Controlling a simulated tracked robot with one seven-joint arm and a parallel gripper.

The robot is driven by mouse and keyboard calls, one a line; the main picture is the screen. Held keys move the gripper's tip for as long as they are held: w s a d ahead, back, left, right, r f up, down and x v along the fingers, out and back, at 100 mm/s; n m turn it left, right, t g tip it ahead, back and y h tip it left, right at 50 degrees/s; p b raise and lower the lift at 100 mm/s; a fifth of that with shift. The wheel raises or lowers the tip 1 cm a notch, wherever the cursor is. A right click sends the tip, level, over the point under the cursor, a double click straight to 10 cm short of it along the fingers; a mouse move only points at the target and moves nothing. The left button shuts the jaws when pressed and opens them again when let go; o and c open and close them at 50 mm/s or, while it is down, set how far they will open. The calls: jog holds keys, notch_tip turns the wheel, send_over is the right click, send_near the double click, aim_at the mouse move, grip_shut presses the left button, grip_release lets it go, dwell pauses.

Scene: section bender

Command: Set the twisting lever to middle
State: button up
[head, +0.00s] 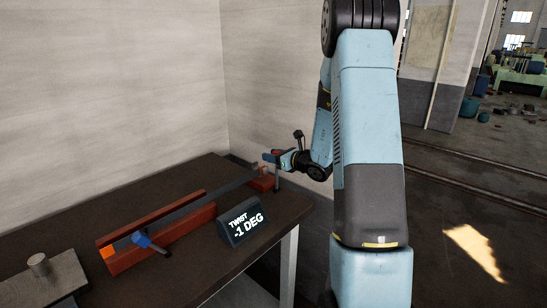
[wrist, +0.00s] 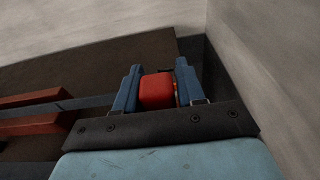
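The bender's twisting lever stands at the far right end of the bench, with a red grip (wrist: 157,91) on top and a grey upright post (head: 277,178) below it. My gripper (head: 279,157) is at this grip, reaching in from the right. In the wrist view the red grip sits between my two blue fingers (wrist: 157,84), close against the left one, with a thin dark strip at the right one. The fingers look shut on it. The display (head: 243,226) reads "TWIST -1 DEG". The lever's lower joint is small and partly hidden.
A long grey bar (head: 205,203) runs between red rails (head: 165,240) on the dark table (head: 190,180). A blue clamp handle (head: 150,243) and an orange block (head: 107,252) are at the near left end. A grey plate with a peg (head: 38,265) lies further left. Walls stand behind.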

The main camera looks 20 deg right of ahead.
jog(key=shift+o, duration=1.3)
jog(key=v, duration=1.3)
jog(key=shift+s, duration=0.35)
jog(key=shift+d, duration=0.1)
